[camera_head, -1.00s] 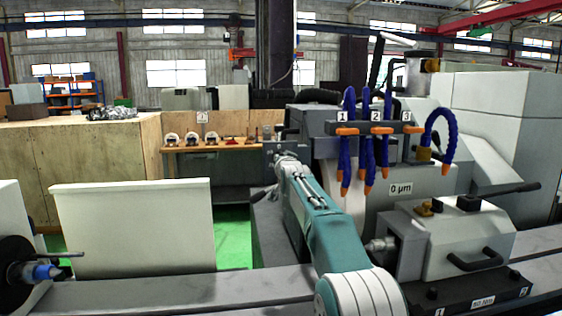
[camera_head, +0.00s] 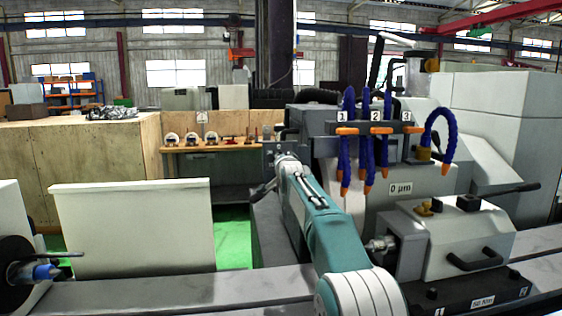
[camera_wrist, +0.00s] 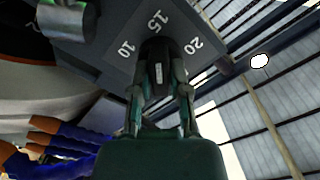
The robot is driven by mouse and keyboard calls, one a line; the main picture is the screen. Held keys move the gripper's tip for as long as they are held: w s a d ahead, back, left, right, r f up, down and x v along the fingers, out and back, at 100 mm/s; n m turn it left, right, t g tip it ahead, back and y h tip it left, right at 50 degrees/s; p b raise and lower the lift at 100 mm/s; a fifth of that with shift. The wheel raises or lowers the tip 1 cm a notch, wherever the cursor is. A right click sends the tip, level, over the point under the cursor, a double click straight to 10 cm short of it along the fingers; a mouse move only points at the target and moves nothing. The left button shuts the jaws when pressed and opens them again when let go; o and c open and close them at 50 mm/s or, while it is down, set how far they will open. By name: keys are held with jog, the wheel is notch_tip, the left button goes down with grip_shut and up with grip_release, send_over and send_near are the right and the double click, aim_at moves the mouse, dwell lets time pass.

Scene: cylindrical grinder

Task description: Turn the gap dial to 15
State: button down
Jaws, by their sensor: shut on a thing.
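The gap dial's dark knob (camera_wrist: 157,60) is between the fingers of my gripper (camera_wrist: 159,85) in the wrist view. The gripper is shut on it. The dark dial plate (camera_wrist: 105,22) carries the white marks 10, 15 and 20. The knob's far end lies just below the 15, with 10 to its left and 20 to its right. In the head view, the arm's end (camera_head: 284,160) is against the left side of the grinder, and the dial face is hidden.
Blue coolant hoses (camera_head: 366,165) with orange tips hang right of my arm. A grey workhead housing (camera_head: 455,240) stands lower right, and the long grey table bed (camera_head: 180,292) runs along the front. A pale panel (camera_head: 135,228) stands left. A gauge shelf (camera_head: 215,147) is behind.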

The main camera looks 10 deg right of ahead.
jog(key=shift+f, duration=0.2)
jog(key=c, duration=0.6)
grip_release()
jog(key=shift+w, duration=0.15)
jog(key=shift+r, duration=0.1)
jog(key=s, duration=1.2)
jog(key=shift+a, duration=0.1)
jog(key=s+f+n+g, duration=0.3)
jog(key=s+f, duration=0.4)
jog(key=s, duration=0.8)
jog(key=s+f+n+g, duration=0.3)
jog(key=s+f+g, duration=0.2)
jog(key=s, duration=1)
jog(key=s+f+n+g, duration=0.3)
jog(key=s+f, duration=0.6)
jog(key=s, duration=0.6)
jog(key=shift+s+g, duration=0.35)
jog(key=shift+g, duration=0.35)
